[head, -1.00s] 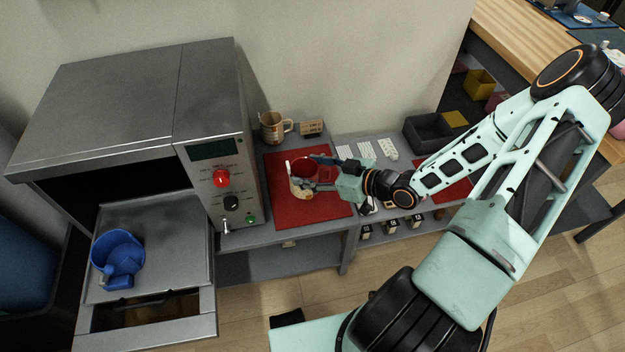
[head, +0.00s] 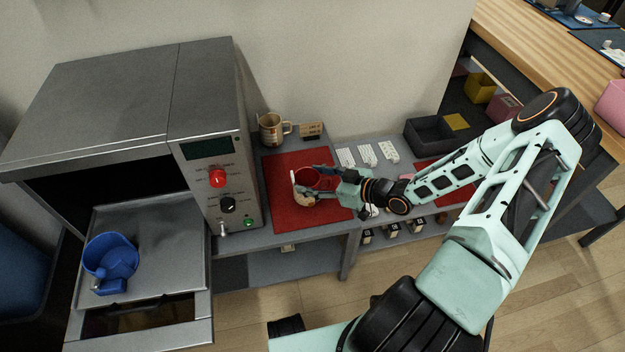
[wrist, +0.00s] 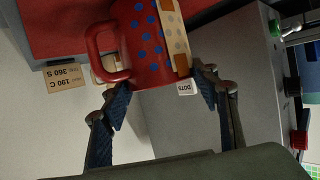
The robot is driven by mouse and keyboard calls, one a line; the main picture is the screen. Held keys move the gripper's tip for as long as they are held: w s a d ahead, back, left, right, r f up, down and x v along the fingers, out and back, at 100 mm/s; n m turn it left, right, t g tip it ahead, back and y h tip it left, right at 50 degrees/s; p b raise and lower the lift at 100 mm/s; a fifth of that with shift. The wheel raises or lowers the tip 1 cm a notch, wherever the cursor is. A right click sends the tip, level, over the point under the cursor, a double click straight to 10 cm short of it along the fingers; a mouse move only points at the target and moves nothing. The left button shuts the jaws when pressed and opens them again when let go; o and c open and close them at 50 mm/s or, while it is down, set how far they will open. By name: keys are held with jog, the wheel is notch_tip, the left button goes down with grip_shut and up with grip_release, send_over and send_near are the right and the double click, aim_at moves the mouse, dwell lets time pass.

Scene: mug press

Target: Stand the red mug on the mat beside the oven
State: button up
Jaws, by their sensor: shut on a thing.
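The red mug (head: 309,178) is over the red mat (head: 285,222) to the right of the oven (head: 120,95). In the wrist view the mug (wrist: 143,48) has blue dots, a red handle at left and a pale strip down its side. A small tag reading "DOTS" is by its rim. My gripper (wrist: 163,98) has a finger on either side of the mug and is shut on it. In the head view my gripper (head: 322,182) reaches in from the right. The mug's base is out of the wrist view, so I cannot tell whether it touches the mat.
A blue mug (head: 110,258) lies on the oven's pulled-out tray (head: 180,225). A beige mug (head: 271,128) and a small sign (head: 312,130) stand behind the mat. White cards (head: 367,154) and a dark bin (head: 430,138) are farther right.

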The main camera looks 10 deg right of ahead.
jog(key=o, duration=1.9)
jog(key=shift+f, duration=0.1)
jog(key=shift+o, duration=0.2)
jog(key=shift+r, duration=0.25)
jog(key=p+v, duration=0.2)
jog(key=v, duration=1)
jog(key=shift+p, duration=0.35)
jog(key=shift+f, duration=0.1)
